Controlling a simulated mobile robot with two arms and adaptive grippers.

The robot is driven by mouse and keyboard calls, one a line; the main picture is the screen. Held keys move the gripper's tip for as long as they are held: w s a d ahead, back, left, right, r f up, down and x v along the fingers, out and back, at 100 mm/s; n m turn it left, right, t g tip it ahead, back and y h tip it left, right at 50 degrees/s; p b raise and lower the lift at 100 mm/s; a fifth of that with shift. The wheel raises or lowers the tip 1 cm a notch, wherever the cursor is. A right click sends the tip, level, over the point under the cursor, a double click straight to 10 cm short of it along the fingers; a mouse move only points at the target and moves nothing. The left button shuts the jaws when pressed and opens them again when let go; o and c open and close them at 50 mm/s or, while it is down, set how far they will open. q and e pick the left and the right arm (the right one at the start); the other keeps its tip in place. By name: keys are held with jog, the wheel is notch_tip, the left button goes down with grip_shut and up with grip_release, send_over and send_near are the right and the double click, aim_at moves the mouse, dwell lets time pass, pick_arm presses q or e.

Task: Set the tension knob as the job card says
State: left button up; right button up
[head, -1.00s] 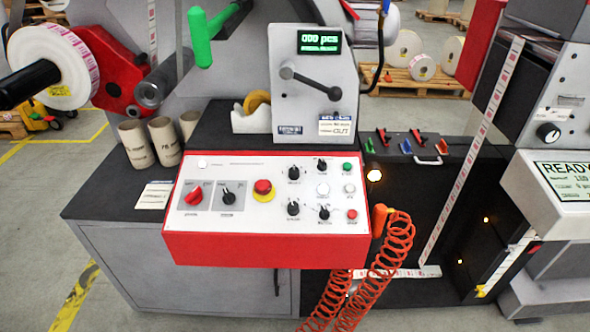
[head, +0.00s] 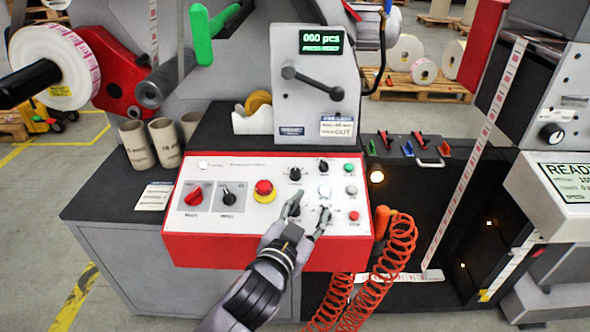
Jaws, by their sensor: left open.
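The control panel (head: 235,218) is a white sloped face in a red housing. My right gripper is not in view.
A red mushroom button (head: 264,188) and red switch (head: 194,198) sit left of the knobs. A coiled orange hose (head: 395,260) hangs right of the panel. A grey lever (head: 310,82) stands above, under a green display (head: 320,41). Cardboard cores (head: 136,145) stand at left.

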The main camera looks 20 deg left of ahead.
pick_arm(q)
jog(key=w+d+r+m+t+h, duration=0.1)
jog(key=d+r+m+t+h, duration=0.1)
jog(key=d+r+m+h, duration=0.4)
jog(key=w+d+r+m+t+h, duration=0.15)
jog(key=d+r, duration=0.25)
jog(key=r, duration=0.4)
jog(key=s+d+r+m+g+h, duration=0.55)
jog(key=d+m+g+h, duration=0.3)
jog(key=m+h, duration=0.35)
jog(key=s+d+f+m+g+y, duration=0.25)
jog(key=d+m+g, duration=0.45)
jog(key=m+g, duration=0.35)
jog(key=n+t+y, duration=0.2)
jog(key=t+y, duration=0.1)
jog(key=y, duration=1.7)
send_near(295, 171)
jog(key=shift+m, duration=0.3)
jog(key=p+x, duration=0.2)
jog(key=x, duration=0.7)
jog(key=shift+p, duration=0.3)
